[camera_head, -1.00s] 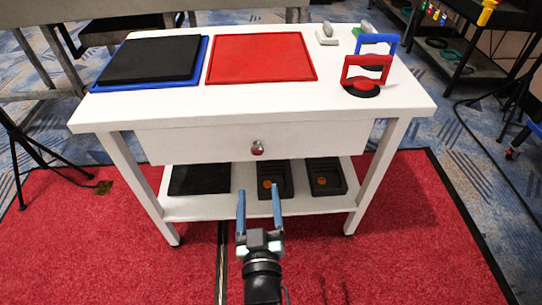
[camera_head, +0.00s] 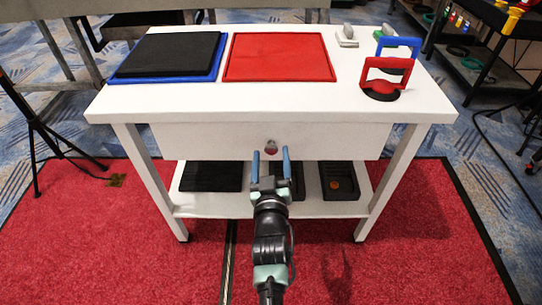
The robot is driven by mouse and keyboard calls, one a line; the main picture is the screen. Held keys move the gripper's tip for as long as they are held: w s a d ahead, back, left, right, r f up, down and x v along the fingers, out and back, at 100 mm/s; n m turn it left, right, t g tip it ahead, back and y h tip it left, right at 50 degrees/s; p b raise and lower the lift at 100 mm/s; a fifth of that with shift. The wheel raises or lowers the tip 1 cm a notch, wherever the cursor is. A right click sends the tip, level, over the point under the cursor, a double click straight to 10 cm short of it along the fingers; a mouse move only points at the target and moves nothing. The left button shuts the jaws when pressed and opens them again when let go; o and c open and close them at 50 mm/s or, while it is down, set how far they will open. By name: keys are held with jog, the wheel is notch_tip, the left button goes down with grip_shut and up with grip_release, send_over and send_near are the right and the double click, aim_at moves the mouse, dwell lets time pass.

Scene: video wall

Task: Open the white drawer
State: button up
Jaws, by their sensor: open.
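The white drawer (camera_head: 330,140) sits under the white tabletop and appears shut, its front flush below the top. In the picture the fingertips lie just below and to either side of the knob. I cannot tell how far the tips are from the drawer front, and nothing is seen held between them.
On the tabletop (camera_head: 200,97) are a black-and-blue pad (camera_head: 170,55), a red tray (camera_head: 278,57), and red (camera_head: 386,72) and blue (camera_head: 399,45) handled tools. The lower shelf (camera_head: 225,205) holds black trays (camera_head: 338,180). A black tripod (camera_head: 35,130) stands at left.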

jog(key=shift+w, duration=0.4)
jog(key=shift+c, duration=0.2)
grip_shut()
dwell(1.1)
